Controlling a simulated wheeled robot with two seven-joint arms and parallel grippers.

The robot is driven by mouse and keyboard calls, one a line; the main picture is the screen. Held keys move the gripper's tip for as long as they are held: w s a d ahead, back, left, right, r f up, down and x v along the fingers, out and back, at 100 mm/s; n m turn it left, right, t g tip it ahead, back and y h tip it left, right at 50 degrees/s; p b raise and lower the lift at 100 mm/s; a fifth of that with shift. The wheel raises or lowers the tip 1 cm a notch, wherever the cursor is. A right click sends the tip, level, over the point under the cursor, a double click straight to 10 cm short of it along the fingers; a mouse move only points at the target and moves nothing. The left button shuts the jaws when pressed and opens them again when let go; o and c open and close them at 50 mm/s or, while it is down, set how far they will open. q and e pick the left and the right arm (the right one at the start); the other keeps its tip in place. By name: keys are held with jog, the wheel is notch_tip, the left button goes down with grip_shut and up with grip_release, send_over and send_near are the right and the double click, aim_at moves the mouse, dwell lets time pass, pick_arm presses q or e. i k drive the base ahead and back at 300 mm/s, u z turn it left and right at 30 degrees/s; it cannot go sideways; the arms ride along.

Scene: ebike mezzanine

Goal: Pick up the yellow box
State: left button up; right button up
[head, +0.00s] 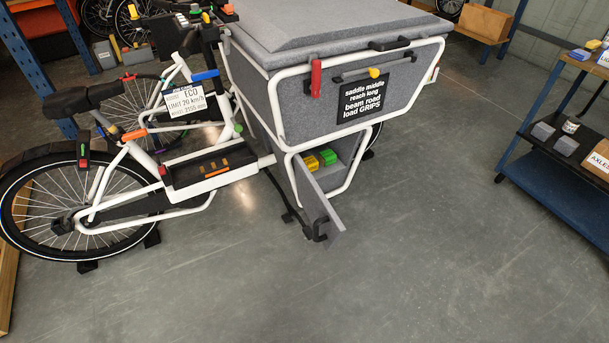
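A small yellow box (312,163) sits inside the low side compartment of the grey cargo box (300,105) on a white cargo bike. A green box (328,157) is right beside it on the right. The compartment's grey door (322,215) stands open, swung out toward me, with a black handle at its lower end. The lower part of the yellow box is partly hidden by the compartment edge and door. Neither of my grippers is in view.
The cargo bike (160,170) stands on the left and centre, its rear wheel (55,205) near the left edge. A blue-framed cart (565,180) with small items stands at the right. The grey floor (400,270) in front is clear.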

aim_at(311, 162)
jog(key=u, duration=0.55)
jog(key=i, duration=0.85)
jog(key=u, duration=0.25)
